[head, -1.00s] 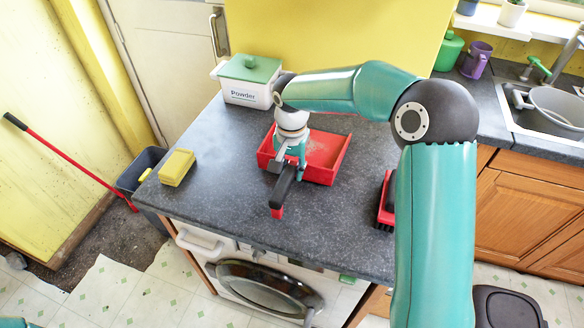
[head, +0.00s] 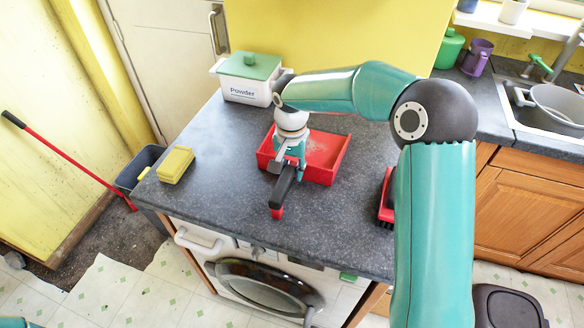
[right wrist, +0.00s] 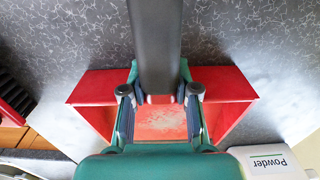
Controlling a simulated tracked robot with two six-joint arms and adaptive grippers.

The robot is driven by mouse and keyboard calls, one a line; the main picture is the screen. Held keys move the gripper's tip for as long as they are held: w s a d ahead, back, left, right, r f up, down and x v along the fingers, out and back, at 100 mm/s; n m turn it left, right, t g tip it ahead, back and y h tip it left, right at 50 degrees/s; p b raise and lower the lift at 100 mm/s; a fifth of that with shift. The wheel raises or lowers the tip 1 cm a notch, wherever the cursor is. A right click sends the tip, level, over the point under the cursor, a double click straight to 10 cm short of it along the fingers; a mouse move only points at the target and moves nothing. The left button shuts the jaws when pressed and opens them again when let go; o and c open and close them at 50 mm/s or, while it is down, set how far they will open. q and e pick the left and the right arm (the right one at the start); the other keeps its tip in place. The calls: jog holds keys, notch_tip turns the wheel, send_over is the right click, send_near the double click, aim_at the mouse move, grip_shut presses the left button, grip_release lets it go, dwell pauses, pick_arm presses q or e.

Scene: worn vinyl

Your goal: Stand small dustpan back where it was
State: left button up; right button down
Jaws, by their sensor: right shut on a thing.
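The small red dustpan (head: 328,158) lies on the dark grey worktop with its pan facing up and pale dust in it. Its black handle (head: 284,187) points toward the front edge and ends in a red tip. My right gripper (head: 291,165) is shut on the handle near the pan. In the right wrist view the dustpan (right wrist: 234,84) spreads behind the fingers, and the handle runs between the two fingertips (right wrist: 160,97). I cannot tell whether the pan touches the worktop all over. My left gripper is not in view.
A powder tub (head: 247,80) with a green lid stands at the back left. A yellow sponge or box (head: 176,164) lies at the left edge. A red brush (head: 386,197) lies right of the dustpan, partly behind my arm. The worktop front centre is clear.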

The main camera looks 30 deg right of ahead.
jog(key=c, duration=0.8)
grip_release()
jog(key=shift+r+p, duration=2.85)
jog(key=shift+r, duration=1.1)
jog(key=shift+r, duration=0.1)
